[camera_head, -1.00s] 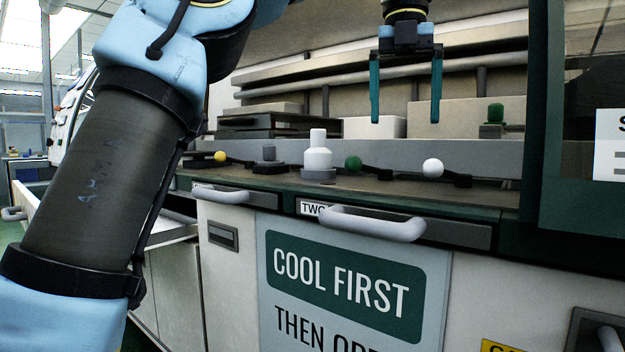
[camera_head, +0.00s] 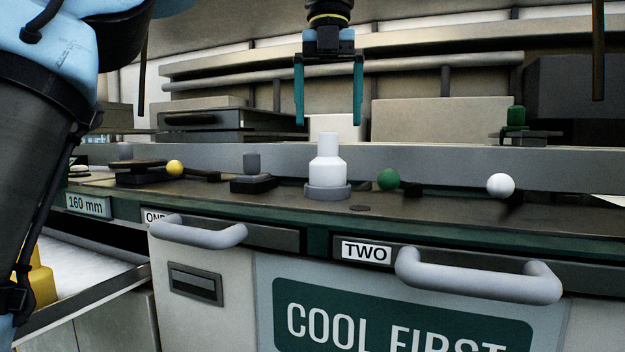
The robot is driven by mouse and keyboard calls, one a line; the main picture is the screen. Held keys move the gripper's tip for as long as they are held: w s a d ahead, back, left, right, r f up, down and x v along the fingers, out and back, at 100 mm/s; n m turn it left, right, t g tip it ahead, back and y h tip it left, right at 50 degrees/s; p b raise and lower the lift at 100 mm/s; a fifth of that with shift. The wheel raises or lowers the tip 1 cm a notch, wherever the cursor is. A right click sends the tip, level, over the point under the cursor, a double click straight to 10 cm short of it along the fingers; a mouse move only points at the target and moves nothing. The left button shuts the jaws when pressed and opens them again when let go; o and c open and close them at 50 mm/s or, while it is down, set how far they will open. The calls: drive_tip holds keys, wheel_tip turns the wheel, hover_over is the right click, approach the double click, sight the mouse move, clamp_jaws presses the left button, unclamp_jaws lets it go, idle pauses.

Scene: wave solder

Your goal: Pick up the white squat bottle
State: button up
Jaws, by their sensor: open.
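The white squat bottle (camera_head: 327,170) stands upright on a low grey round base (camera_head: 328,191) on the dark work surface, near the middle of the view. It has a wide body and a narrower white top. My gripper (camera_head: 329,122) hangs pointing down, with its two teal fingers spread apart and nothing between them. In the picture it is just above the bottle's top, apart from it. How far it is in depth from the bottle is hard to tell.
A green ball knob (camera_head: 388,179) is close right of the bottle, a white ball knob (camera_head: 500,185) farther right. A grey knob (camera_head: 252,163) and a yellow ball (camera_head: 175,168) are to the left. A grey rail (camera_head: 430,160) runs behind. Handles (camera_head: 480,277) stick out in front.

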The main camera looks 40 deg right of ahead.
sight(328, 160)
wheel_tip(328, 160, down, 9)
drive_tip(key=b, duration=0.3)
drive_tip(key=shift+r+b, duration=0.2)
drive_tip(key=shift+b, duration=0.15)
drive_tip(key=shift+c, duration=0.4)
clamp_jaws()
